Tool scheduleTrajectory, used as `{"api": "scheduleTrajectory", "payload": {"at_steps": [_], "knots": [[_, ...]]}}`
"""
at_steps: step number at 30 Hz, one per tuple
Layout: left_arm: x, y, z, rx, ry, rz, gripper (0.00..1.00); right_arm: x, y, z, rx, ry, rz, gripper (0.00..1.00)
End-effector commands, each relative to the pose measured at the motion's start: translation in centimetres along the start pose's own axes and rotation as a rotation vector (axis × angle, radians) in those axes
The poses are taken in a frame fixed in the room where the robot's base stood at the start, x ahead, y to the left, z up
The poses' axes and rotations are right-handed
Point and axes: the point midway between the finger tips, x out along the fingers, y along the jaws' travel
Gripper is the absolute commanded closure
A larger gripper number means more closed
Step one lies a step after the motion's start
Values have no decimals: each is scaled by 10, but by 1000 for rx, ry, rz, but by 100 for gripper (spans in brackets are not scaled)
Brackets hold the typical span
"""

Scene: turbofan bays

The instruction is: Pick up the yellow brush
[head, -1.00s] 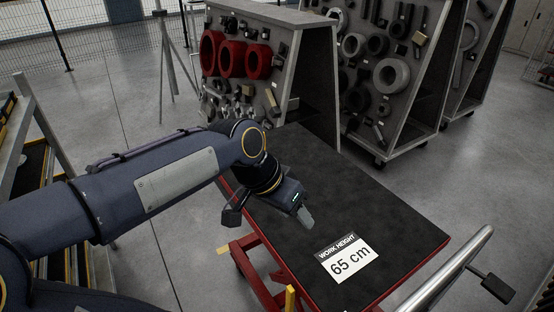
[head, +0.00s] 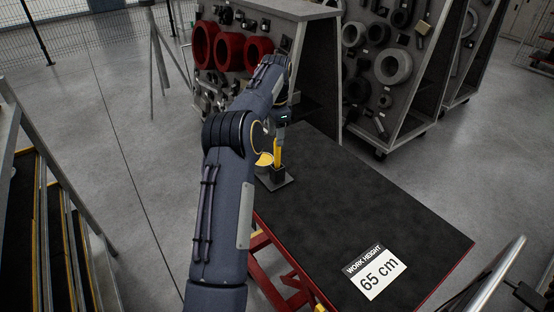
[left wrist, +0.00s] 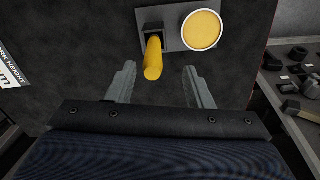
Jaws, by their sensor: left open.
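The yellow brush (head: 278,153) stands upright in a small dark holder (head: 278,172) on a grey plate at the table's far left. In the left wrist view, its yellow handle (left wrist: 153,60) points towards the camera, a little ahead of the fingertips and between their lines. A round yellow-topped container (left wrist: 201,30) sits beside the holder on the same plate (left wrist: 172,38). My left gripper (left wrist: 160,84) is open and empty, its fingers apart on either side of the handle's near end. In the head view, my left arm partly hides this gripper. My right gripper is not in view.
The dark work table (head: 345,190) is clear around a "65 cm" sign (head: 377,275). Behind it stand tool boards with red rings (head: 231,52) and grey rings (head: 393,66). A metal bar (head: 497,277) shows at the lower right.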

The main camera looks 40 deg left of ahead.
Motion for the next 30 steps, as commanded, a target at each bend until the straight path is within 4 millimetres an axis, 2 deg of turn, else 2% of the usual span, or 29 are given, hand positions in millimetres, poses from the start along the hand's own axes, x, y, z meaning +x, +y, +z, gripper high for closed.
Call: {"api": "scheduleTrajectory", "payload": {"at_steps": [15, 24, 30], "knots": [[65, 8, 2, -1, -1, 2, 53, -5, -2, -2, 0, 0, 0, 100], [72, 8, 1, -2, 2, 0, 53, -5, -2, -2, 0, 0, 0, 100], [71, 8, 1, -1, 2, -1, 78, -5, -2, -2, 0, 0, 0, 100]]}}
